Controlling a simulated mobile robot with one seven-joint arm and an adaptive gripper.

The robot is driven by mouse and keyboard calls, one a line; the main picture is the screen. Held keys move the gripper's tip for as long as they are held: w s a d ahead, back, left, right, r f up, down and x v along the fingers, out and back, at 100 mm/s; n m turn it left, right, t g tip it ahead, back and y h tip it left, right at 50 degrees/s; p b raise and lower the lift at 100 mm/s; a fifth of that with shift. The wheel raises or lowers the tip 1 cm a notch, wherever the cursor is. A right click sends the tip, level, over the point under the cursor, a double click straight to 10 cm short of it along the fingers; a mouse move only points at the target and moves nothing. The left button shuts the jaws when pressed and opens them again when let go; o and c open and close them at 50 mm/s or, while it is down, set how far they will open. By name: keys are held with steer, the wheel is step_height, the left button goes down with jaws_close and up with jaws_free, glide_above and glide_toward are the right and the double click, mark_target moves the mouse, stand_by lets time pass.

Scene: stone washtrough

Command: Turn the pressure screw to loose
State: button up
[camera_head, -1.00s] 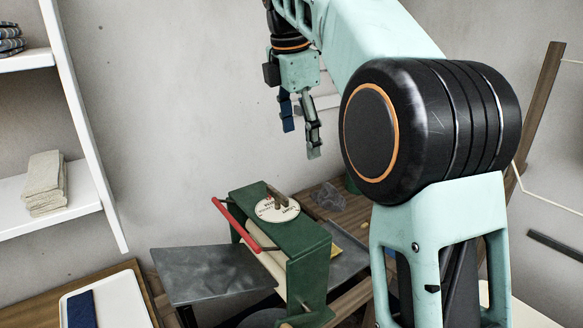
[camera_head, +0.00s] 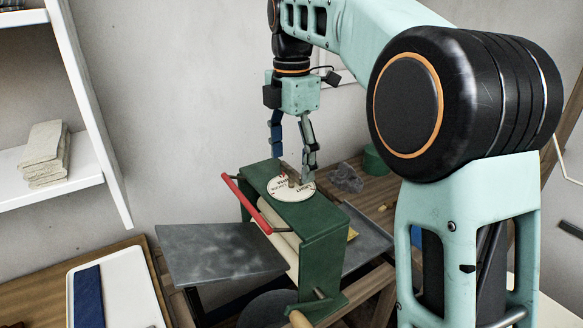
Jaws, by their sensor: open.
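The pressure screw is a round white dial (camera_head: 287,190) with printed lettering and a small upright brown grip (camera_head: 293,181). It sits on top of a green mangle-like press (camera_head: 312,222). My gripper (camera_head: 292,165) points down just above the dial. Its fingers are apart, a blue one on the left and a grey-green one on the right, with the brown grip below and between them. I cannot tell whether either finger touches the grip. The lettering is too small to read fully.
A red bar (camera_head: 246,203) runs along the press's left side. A grey metal plate (camera_head: 215,250) extends left. A white tray (camera_head: 118,290) with a folded blue cloth (camera_head: 88,297) lies at lower left. A green round container (camera_head: 376,160) and a grey crumpled thing (camera_head: 346,178) stand behind right.

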steer(key=shift+f, duration=0.45)
steer(key=shift+c, duration=0.3)
steer(key=c, duration=1.1)
